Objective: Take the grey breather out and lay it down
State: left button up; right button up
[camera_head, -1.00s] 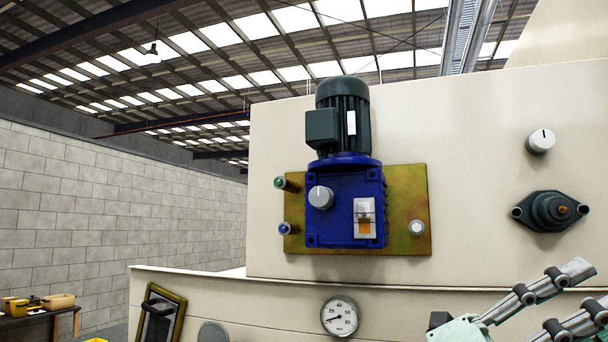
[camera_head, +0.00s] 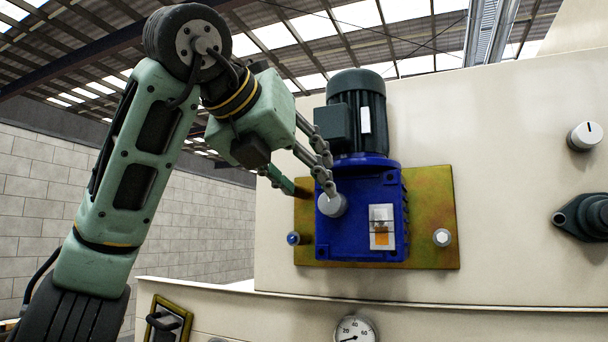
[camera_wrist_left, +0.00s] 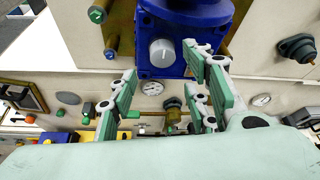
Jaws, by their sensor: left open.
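The grey breather (camera_head: 332,205) is a short round grey cap on the front of the blue gearbox (camera_head: 340,240), at its upper left. It is seated there and also shows in the left wrist view (camera_wrist_left: 162,52). My left gripper (camera_head: 308,188) comes in from the upper left, open and empty, with its fingertips close to the breather. In the left wrist view the two fingers (camera_wrist_left: 160,66) stand apart, one on each side below the breather. I cannot tell whether a fingertip touches it. My right gripper is not in view.
A dark green motor (camera_head: 357,115) stands on the gearbox. A brassy plate (camera_head: 430,205) behind carries a bolt (camera_head: 441,237) and a blue-ended post (camera_head: 293,238). A gauge (camera_head: 355,331) sits below. A ledge (camera_head: 225,290) runs under the pale panel.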

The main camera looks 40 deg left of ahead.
aim_at(325, 201)
pick_arm(q)
jog(key=p+x, duration=0.2)
jog(key=x, duration=0.4)
jog(key=shift+w+a, duration=0.25)
jog(key=shift+w, duration=0.1)
jog(key=shift+w+f+p, duration=0.25)
jog(key=shift+w+p, duration=0.1)
jog(key=shift+w, duration=0.1)
jog(key=shift+c, duration=0.8)
grip_shut()
